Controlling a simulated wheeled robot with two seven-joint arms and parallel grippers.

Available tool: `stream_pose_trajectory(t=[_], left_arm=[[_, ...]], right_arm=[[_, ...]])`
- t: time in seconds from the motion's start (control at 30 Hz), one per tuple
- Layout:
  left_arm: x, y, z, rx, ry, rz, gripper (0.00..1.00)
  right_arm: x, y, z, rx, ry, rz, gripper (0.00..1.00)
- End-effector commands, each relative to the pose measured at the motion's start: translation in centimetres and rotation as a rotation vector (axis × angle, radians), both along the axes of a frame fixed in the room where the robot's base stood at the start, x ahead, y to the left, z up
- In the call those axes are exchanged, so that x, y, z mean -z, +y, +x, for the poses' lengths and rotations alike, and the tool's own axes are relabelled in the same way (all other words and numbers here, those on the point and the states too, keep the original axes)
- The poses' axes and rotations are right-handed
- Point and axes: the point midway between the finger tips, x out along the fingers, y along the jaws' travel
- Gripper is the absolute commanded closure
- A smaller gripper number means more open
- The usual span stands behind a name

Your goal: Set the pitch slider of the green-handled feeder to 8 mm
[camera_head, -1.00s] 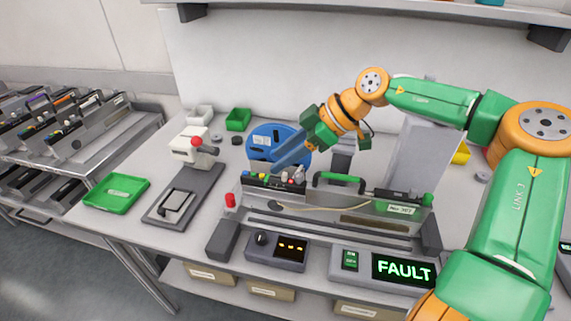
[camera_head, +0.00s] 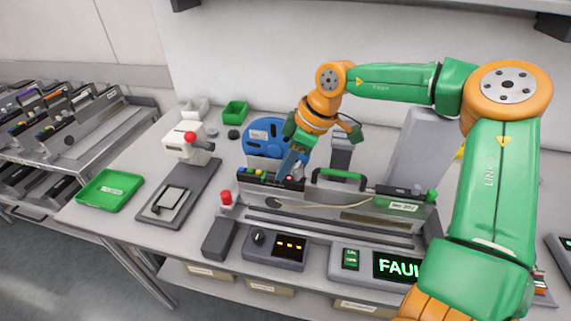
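The green-handled feeder (camera_head: 330,204) lies on the bench fixture, its green handle (camera_head: 339,174) on top. At its left end is a dark control strip (camera_head: 257,177) with small coloured buttons. A small red-marked part (camera_head: 290,178) shows by the gripper tips; I cannot tell whether it is the pitch slider. My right gripper (camera_head: 286,174) points down at this left end, its tips close to the strip. Contact and finger gap are too small to tell. The pitch scale cannot be read. My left gripper is not in view.
A blue reel (camera_head: 263,136) stands behind the feeder. A display reading "FAUL" (camera_head: 398,267) is partly covered by my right arm. A dark panel (camera_head: 276,249) with a knob is in front. A green tray (camera_head: 110,190) and a white device (camera_head: 188,146) stand left.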

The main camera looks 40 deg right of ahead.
Motion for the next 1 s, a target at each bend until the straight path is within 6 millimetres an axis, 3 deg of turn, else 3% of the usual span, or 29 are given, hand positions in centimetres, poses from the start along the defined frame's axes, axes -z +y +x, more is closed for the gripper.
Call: stream_pose_trajectory(t=[0.07, 1.0], left_arm=[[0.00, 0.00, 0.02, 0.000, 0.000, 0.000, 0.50], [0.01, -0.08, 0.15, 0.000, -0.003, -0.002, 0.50]], right_arm=[[0.00, -0.01, -0.01, 0.000, 0.000, 0.000, 1.00], [0.05, -0.01, -0.05, -0.001, 0.003, 0.000, 1.00]])
